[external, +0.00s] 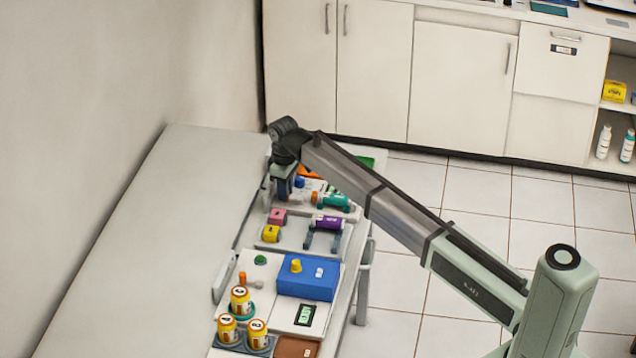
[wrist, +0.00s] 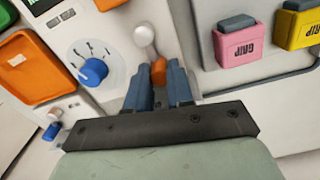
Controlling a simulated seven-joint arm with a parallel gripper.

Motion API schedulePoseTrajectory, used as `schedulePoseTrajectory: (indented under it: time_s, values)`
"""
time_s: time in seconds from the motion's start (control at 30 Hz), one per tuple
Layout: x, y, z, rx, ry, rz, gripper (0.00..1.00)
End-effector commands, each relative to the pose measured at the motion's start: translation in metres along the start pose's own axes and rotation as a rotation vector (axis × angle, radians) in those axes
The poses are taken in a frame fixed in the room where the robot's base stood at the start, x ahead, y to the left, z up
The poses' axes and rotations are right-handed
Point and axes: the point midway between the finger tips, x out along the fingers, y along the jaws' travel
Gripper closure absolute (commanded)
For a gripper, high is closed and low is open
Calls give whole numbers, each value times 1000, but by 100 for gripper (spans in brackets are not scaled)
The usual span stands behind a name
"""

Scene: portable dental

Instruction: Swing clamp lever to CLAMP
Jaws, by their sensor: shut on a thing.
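The clamp lever (wrist: 144,35) shows in the wrist view as a pale round end and a short grey rod that runs to an orange end (wrist: 158,72). My gripper (wrist: 159,67) has its two blue fingers on either side of the orange end and is shut on it. The fingers hide part of the orange end and its lower side. In the external view my gripper (external: 284,186) is low over the far part of the bench, and the lever is hidden there. I cannot read a CLAMP mark.
A blue dial (wrist: 93,71) and an orange tray (wrist: 35,66) lie left of my fingers in the wrist view. Pink (wrist: 238,42) and yellow (wrist: 298,25) blocks stand to the right. A purple cylinder (external: 327,222) on a stand and a blue box (external: 307,281) are nearer on the bench.

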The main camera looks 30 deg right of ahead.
Motion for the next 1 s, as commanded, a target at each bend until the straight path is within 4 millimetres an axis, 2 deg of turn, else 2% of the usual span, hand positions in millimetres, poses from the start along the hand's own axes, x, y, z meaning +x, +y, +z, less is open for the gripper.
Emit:
schedulePoseTrajectory:
  time_s: [0.5,0.8,1.0]
  values:
    - [0,19,-1,456,2,0,100]
    - [0,25,1,616,2,0,100]
    - [-1,27,1,663,2,0,100]
